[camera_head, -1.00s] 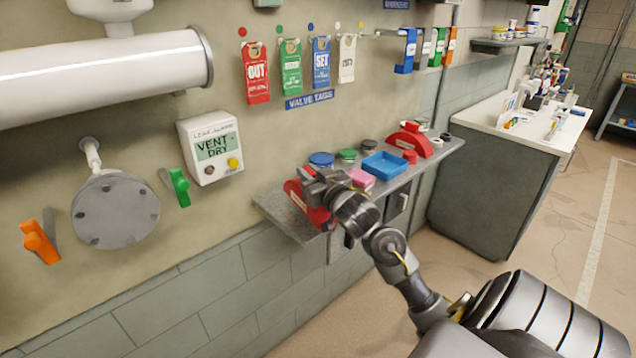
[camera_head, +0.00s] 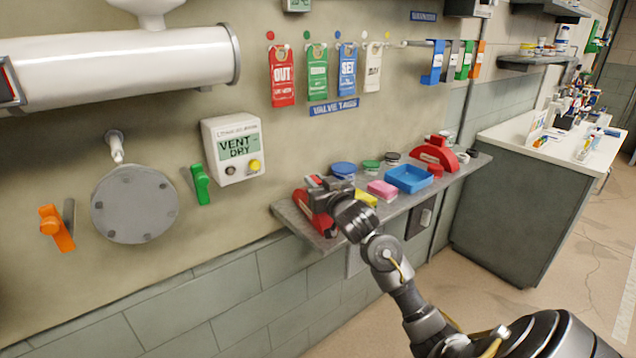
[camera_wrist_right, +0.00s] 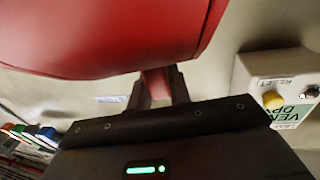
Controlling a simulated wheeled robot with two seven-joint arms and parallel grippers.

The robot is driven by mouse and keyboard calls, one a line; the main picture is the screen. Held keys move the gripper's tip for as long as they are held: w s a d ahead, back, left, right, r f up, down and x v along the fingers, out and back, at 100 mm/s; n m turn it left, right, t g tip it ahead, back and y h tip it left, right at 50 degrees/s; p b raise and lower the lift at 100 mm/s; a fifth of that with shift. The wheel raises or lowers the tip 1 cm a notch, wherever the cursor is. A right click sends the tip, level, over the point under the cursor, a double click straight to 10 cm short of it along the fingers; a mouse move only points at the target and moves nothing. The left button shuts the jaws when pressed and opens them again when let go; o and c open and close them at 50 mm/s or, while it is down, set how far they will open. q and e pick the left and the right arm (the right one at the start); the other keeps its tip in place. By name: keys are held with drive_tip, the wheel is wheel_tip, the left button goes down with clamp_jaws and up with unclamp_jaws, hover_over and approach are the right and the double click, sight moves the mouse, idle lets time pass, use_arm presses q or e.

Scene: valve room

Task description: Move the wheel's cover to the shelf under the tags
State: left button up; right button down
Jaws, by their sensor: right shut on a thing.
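The red wheel's cover (camera_head: 314,222) is at the left end of the shelf (camera_head: 405,203) under the valve tags (camera_head: 318,72). My right gripper (camera_head: 326,186) is shut on it and partly hides it from the head view. I cannot tell whether the cover rests on the shelf or hangs just above it. In the right wrist view the cover (camera_wrist_right: 110,35) fills the top, with its narrow red part between the fingers (camera_wrist_right: 162,88). My left gripper is not in view.
A blue tray (camera_head: 409,179), a pink block (camera_head: 382,190), a yellow item (camera_head: 366,198), several round lids and another red arched piece (camera_head: 436,155) take up the shelf to the right. A VENT DRY box (camera_head: 234,148) and a green-handled valve (camera_head: 201,184) are on the wall at left.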

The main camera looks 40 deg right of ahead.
drive_tip(key=c, duration=1.2)
unclamp_jaws()
drive_tip(key=shift+s, duration=0.1)
drive_tip(key=s+a, duration=0.2)
drive_tip(key=s, duration=0.8)
drive_tip(key=shift+s+b, duration=0.25)
drive_tip(key=shift+b, duration=0.15)
drive_tip(key=shift+a+f, duration=0.1)
drive_tip(key=shift+f, duration=0.05)
